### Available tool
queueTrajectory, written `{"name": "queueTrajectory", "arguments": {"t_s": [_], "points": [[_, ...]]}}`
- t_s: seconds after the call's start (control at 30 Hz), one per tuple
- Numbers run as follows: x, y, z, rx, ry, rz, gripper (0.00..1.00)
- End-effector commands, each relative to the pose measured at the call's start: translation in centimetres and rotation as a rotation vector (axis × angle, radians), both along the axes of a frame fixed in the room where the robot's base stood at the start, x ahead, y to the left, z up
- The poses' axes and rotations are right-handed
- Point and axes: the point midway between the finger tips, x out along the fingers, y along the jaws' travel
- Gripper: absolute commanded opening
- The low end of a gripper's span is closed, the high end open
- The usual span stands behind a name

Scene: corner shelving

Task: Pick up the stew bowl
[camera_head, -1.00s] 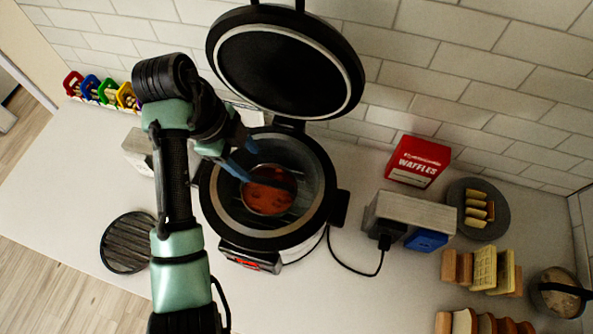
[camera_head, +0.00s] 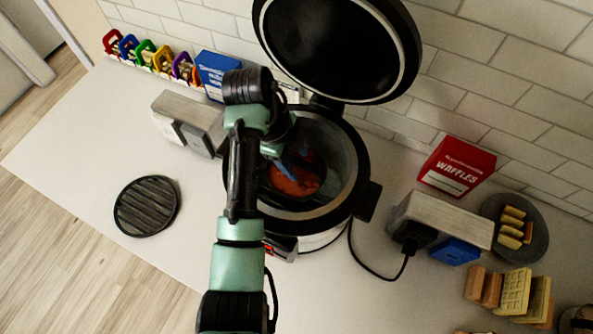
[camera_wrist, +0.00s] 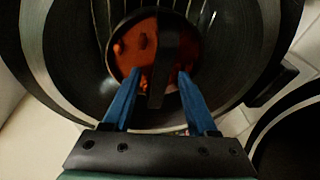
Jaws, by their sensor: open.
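The stew bowl (camera_head: 309,183) holds red-orange stew and sits inside the round, open black cooker (camera_head: 352,200). In the wrist view the stew bowl (camera_wrist: 137,48) lies just beyond my fingertips, with a dark vertical bar or handle (camera_wrist: 158,65) across it. My gripper (camera_head: 283,168) reaches down into the cooker over the bowl's left part. In the wrist view its two blue fingers are spread (camera_wrist: 157,75), one on each side of the dark bar. I cannot tell whether they touch it. My arm hides part of the bowl and the cooker's left side.
The cooker's raised lid (camera_head: 335,45) stands behind. A red waffles box (camera_head: 457,166), a grey toaster (camera_head: 440,222) and a plate of waffles (camera_head: 536,240) are at right. A grey toaster (camera_head: 190,117) and a dark ridged disc (camera_head: 147,206) are at left. The left counter (camera_head: 75,150) is clear.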

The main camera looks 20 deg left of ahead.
Motion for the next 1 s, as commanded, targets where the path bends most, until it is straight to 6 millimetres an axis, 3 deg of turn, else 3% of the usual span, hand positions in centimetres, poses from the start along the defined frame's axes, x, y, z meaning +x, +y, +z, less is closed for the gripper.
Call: {"name": "queueTrajectory", "arguments": {"t_s": [0.17, 1.0], "points": [[0.1, -0.2, -0.9, 0.0, 0.001, -0.001, 0.58], [0.1, -0.2, -1.3, 0.001, 0.0, 0.0, 0.58]]}}
